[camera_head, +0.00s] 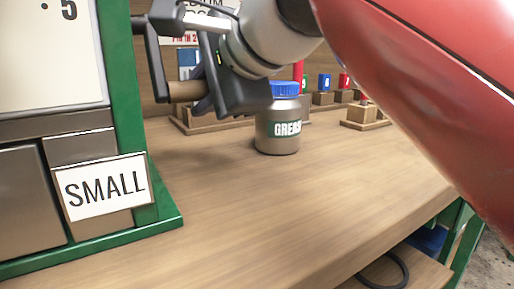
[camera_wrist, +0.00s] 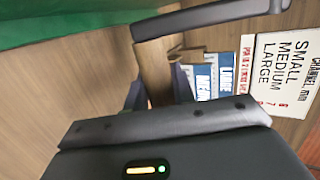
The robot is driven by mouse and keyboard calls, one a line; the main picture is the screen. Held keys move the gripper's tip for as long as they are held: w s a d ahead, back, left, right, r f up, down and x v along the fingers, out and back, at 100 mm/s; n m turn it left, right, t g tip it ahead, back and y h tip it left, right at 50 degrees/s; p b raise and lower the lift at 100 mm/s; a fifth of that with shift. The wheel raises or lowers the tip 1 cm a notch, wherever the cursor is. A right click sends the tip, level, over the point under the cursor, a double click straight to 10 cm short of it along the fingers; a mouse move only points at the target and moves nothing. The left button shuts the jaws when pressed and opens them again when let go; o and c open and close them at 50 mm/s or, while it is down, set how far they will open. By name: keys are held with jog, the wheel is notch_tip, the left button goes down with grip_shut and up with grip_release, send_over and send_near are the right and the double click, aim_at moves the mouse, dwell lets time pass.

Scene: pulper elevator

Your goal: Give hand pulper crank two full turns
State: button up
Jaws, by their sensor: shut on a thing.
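The hand pulper (camera_head: 118,70) stands at the left of the head view, with a green frame, grey panels and a "SMALL" label. Its crank (camera_head: 155,55) is a dark bar at the pulper's right side, with a wooden handle (camera_head: 184,91). My gripper (camera_head: 197,92) is shut around this handle, above the bench. In the wrist view the wooden handle (camera_wrist: 155,72) lies between my dark fingers (camera_wrist: 158,88), and the dark crank bar (camera_wrist: 215,18) crosses the top. Part of the handle is hidden by my gripper.
A grease jar (camera_head: 278,125) with a blue lid stands on the wooden bench (camera_head: 270,200), right of my gripper. Wooden blocks with coloured tags (camera_head: 325,95) stand behind. A sign (camera_wrist: 280,70) shows at the back. The bench front is clear.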

jog(key=shift+w+a, duration=0.25)
jog(key=shift+w, duration=0.25)
jog(key=w+a, duration=0.1)
jog(key=w+p, duration=0.1)
jog(key=shift+w+a, duration=0.35)
jog(key=shift+w, duration=0.05)
jog(key=shift+p, duration=0.3)
jog(key=w+a+p, duration=0.1)
jog(key=w+a+r+p, duration=0.1)
jog(key=w, duration=0.1)
jog(key=shift+p, duration=0.3)
